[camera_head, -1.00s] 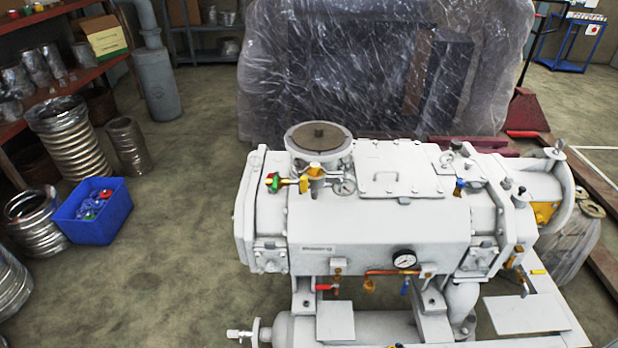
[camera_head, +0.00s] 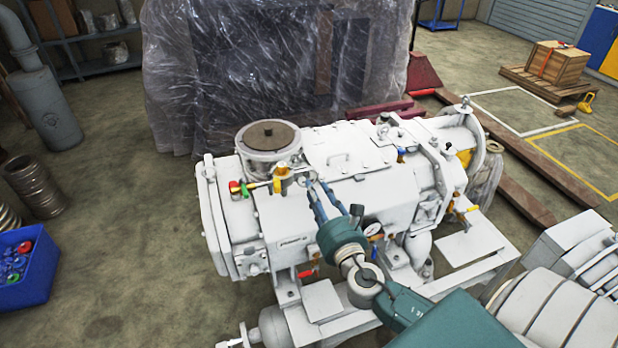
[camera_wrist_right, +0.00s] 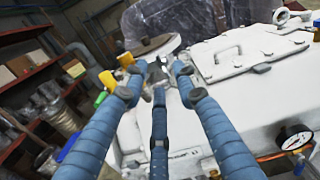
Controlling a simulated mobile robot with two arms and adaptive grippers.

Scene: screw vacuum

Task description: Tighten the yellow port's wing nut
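The yellow port (camera_head: 281,180) stands on the white pump's top, just in front of the round port with a brown cap. Small yellow parts (camera_wrist_right: 126,59) also show past the fingertips in the right wrist view. The wing nut itself is too small to make out surely. My right gripper (camera_head: 332,190) reaches over the pump from the front right, its blue fingers pointing toward the port. In the right wrist view the fingers (camera_wrist_right: 155,82) are spread, with no object clearly held between them. Contact with the port cannot be told. My left gripper is not in view.
The white pump (camera_head: 350,205) fills the middle. Red and green parts (camera_head: 238,188) sit left of the yellow port. A pressure gauge (camera_wrist_right: 294,137) is on the pump's front. A blue bin (camera_head: 25,270) stands on the floor at left. A plastic-wrapped block (camera_head: 270,70) stands behind.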

